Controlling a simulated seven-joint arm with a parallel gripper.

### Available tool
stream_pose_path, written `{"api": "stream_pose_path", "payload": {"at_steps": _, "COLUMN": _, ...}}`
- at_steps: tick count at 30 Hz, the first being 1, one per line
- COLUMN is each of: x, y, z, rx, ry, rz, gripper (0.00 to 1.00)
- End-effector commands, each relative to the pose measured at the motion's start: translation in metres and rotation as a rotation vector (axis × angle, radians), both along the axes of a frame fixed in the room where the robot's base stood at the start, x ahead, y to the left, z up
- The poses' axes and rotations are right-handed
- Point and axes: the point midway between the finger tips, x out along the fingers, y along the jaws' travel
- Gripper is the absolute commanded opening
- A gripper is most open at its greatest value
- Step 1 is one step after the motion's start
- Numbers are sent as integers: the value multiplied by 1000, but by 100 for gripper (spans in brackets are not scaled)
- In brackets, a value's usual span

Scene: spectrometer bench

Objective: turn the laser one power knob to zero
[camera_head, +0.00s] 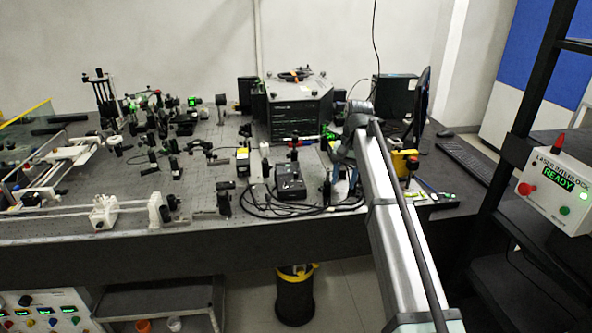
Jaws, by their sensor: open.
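A white control panel (45,312) with several coloured knobs and small green displays is at the bottom left, below the bench top and cut off by the picture edge. Its labels are too small to read, so I cannot tell which knob is the laser one power knob. My arm rises from the bottom right and reaches over the right part of the bench, far from this panel. Its far end is folded down among the bench items, and I cannot make out the gripper's fingers there.
The optics bench (120,228) is crowded with mounts and cables. A dark shelf (165,300) stands beside the panel, with a black bin (295,298) on the floor further right. A laser interlock box (555,190) reading READY is on the black rack at right.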

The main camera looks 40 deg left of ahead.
Motion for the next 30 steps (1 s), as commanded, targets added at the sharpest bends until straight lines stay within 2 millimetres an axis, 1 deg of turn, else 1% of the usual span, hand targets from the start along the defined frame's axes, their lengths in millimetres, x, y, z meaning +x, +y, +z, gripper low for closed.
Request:
{"api": "stream_pose_path", "payload": {"at_steps": 1, "x": 9, "y": 44, "z": 32, "rx": 3, "ry": -25, "rz": 30, "gripper": 45}}
{"api": "stream_pose_path", "payload": {"at_steps": 3, "x": 11, "y": 83, "z": 56, "rx": -5, "ry": -52, "rz": 52, "gripper": 45}}
{"api": "stream_pose_path", "payload": {"at_steps": 6, "x": 14, "y": 126, "z": 75, "rx": -19, "ry": -87, "rz": 71, "gripper": 45}}
{"api": "stream_pose_path", "payload": {"at_steps": 9, "x": 15, "y": 158, "z": 86, "rx": -31, "ry": -115, "rz": 83, "gripper": 45}}
{"api": "stream_pose_path", "payload": {"at_steps": 10, "x": 15, "y": 165, "z": 88, "rx": -34, "ry": -121, "rz": 86, "gripper": 45}}
{"api": "stream_pose_path", "payload": {"at_steps": 12, "x": 15, "y": 178, "z": 92, "rx": -39, "ry": -133, "rz": 90, "gripper": 45}}
{"api": "stream_pose_path", "payload": {"at_steps": 15, "x": 14, "y": 187, "z": 94, "rx": -44, "ry": -142, "rz": 92, "gripper": 45}}
{"api": "stream_pose_path", "payload": {"at_steps": 19, "x": 13, "y": 188, "z": 87, "rx": -46, "ry": -145, "rz": 92, "gripper": 45}}
{"api": "stream_pose_path", "payload": {"at_steps": 23, "x": 13, "y": 187, "z": 69, "rx": -46, "ry": -144, "rz": 92, "gripper": 45}}
{"api": "stream_pose_path", "payload": {"at_steps": 30, "x": 13, "y": 186, "z": 28, "rx": -46, "ry": -143, "rz": 92, "gripper": 45}}
